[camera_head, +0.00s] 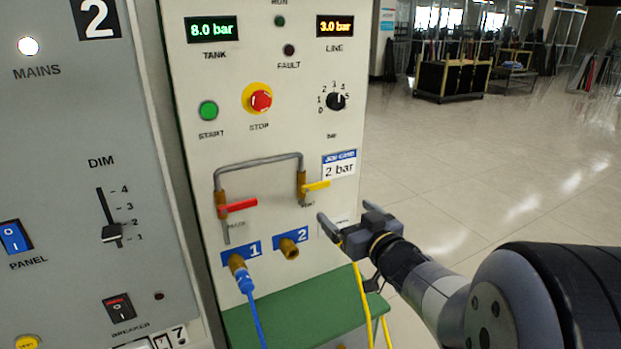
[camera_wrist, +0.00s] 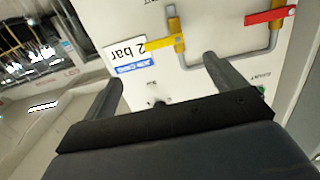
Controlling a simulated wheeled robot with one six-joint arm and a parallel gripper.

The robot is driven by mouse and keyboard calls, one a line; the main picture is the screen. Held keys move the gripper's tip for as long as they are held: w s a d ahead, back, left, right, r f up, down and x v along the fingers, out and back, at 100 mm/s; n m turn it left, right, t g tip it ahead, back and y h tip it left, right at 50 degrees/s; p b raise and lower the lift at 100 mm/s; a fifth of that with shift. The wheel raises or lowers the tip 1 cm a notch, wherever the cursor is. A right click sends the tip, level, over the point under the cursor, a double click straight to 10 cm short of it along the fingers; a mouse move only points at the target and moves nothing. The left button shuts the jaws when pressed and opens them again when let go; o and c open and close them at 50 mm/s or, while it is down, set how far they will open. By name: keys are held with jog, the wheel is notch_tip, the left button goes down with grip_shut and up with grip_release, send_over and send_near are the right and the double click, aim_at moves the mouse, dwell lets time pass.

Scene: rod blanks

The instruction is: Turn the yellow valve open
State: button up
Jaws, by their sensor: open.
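The yellow valve lever (camera_head: 316,186) sticks out to the right, roughly level, from a brass body at the right leg of a grey pipe (camera_head: 258,160). My gripper (camera_head: 345,213) is open and empty, a little below and right of the lever, apart from it. In the wrist view, the yellow lever (camera_wrist: 163,43) lies just beyond the gap between my two fingertips (camera_wrist: 164,69). The red valve lever (camera_head: 238,206) on the pipe's left leg also points right; it shows in the wrist view (camera_wrist: 270,15) too. The label under the yellow valve is partly hidden.
The panel (camera_head: 240,130) carries a stop button (camera_head: 260,100), a dial (camera_head: 336,101) and a "2 bar" card (camera_head: 339,168). A blue hose (camera_head: 246,285) sits on port 1; port 2 (camera_head: 289,248) is bare. A yellow hose (camera_head: 363,300) hangs below my gripper. Open floor lies right.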

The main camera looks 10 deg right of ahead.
aim_at(317, 184)
jog(key=x, duration=0.7)
jog(key=r+p+x, duration=0.1)
jog(key=x, duration=0.3)
jog(key=shift+w+a, duration=0.15)
jog(key=shift+a, duration=0.15)
jog(key=shift+c, duration=0.4)
jog(key=c, duration=0.9)
